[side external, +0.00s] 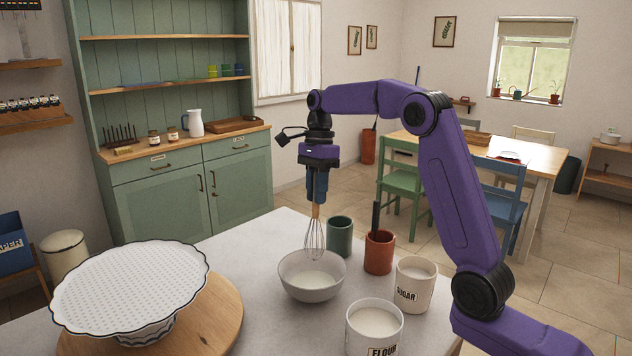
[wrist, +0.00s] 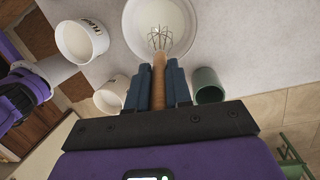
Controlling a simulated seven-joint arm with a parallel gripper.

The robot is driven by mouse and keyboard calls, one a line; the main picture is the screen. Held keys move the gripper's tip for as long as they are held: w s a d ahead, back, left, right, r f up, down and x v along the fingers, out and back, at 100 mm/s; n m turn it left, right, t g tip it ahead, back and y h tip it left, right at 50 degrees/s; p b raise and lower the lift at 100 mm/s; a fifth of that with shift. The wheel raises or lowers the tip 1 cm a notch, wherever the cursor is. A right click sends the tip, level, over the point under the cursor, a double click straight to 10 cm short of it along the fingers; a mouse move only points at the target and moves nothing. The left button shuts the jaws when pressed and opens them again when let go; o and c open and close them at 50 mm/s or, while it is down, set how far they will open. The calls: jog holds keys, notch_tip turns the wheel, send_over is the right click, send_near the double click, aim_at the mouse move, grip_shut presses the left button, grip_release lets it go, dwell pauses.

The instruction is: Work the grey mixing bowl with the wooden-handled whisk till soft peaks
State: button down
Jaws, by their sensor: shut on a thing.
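The grey mixing bowl (side external: 313,280) stands on the pale table with white contents in it; it also shows at the top of the wrist view (wrist: 183,48). My gripper (side external: 317,200) is above the bowl and shut on the wooden handle of the whisk (side external: 315,238). The whisk hangs upright, wires down. In the wrist view the handle (wrist: 158,80) sits between the two blue fingers and the wires lie over the bowl's opening. Whether the wire tips touch the contents I cannot tell for sure.
A green cup (side external: 340,238), a red cup (side external: 379,254), a sugar canister (side external: 414,290) and a flour canister (side external: 374,328) stand close behind and right of the bowl. A scalloped white stand (side external: 130,285) on a round wooden board (side external: 215,325) fills the left. The table between is clear.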

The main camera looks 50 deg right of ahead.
aim_at(315, 218)
jog(key=shift+x, duration=3.4)
